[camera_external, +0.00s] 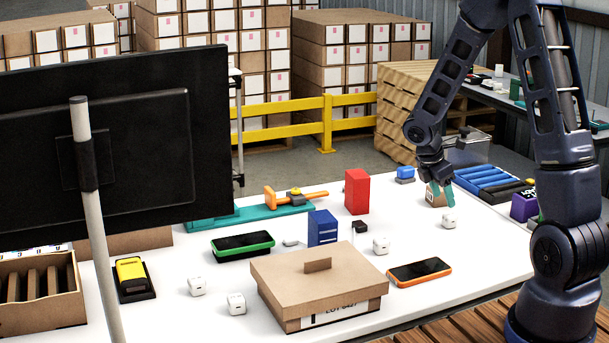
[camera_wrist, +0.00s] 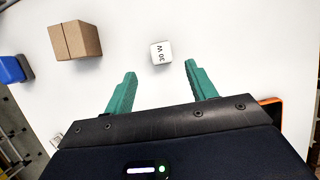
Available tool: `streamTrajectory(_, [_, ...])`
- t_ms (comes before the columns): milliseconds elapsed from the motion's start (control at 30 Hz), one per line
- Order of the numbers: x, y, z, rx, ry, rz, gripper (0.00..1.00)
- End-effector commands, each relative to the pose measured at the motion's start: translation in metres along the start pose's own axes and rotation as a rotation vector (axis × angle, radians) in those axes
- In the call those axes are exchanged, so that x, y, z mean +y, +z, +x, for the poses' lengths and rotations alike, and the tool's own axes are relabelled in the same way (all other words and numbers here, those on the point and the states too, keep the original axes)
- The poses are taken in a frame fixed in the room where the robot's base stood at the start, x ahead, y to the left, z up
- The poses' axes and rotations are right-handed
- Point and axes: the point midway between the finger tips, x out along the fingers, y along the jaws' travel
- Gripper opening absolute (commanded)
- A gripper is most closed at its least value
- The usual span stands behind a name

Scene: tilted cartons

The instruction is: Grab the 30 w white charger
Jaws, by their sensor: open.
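The white charger marked "30 W" (camera_wrist: 160,53) lies on the white table in the wrist view, just beyond and between my fingertips. My gripper (camera_wrist: 160,72) has two teal fingers spread apart, with nothing between them. In the external view my gripper (camera_external: 441,192) hangs over the right part of the table. A white charger (camera_external: 448,221) lies just below and in front of it there. Other white chargers lie nearer the middle and left: one (camera_external: 381,246), another (camera_external: 197,286) and another (camera_external: 236,303). Their markings are too small to read.
A small brown carton (camera_wrist: 75,40) stands left of the charger; a blue object (camera_wrist: 12,69) is farther left. An orange-edged phone (camera_external: 419,271), a lidded cardboard box (camera_external: 318,278), a red box (camera_external: 357,191) and a blue box (camera_external: 322,227) stand on the table (camera_external: 480,255).

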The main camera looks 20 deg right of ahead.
Motion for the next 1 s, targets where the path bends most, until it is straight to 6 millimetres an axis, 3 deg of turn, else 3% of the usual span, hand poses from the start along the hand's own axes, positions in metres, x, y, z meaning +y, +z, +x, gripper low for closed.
streamTrajectory(100, [-0.001,0.000,0.017,-0.001,-0.003,0.001,0.56])
streamTrajectory(367, [-0.001,0.001,0.032,0.000,-0.001,0.002,0.56])
streamTrajectory(700, [-0.003,0.003,0.073,0.000,-0.001,0.002,0.56])
streamTrajectory(1000, [-0.003,0.004,0.078,0.000,0.000,0.003,0.56])
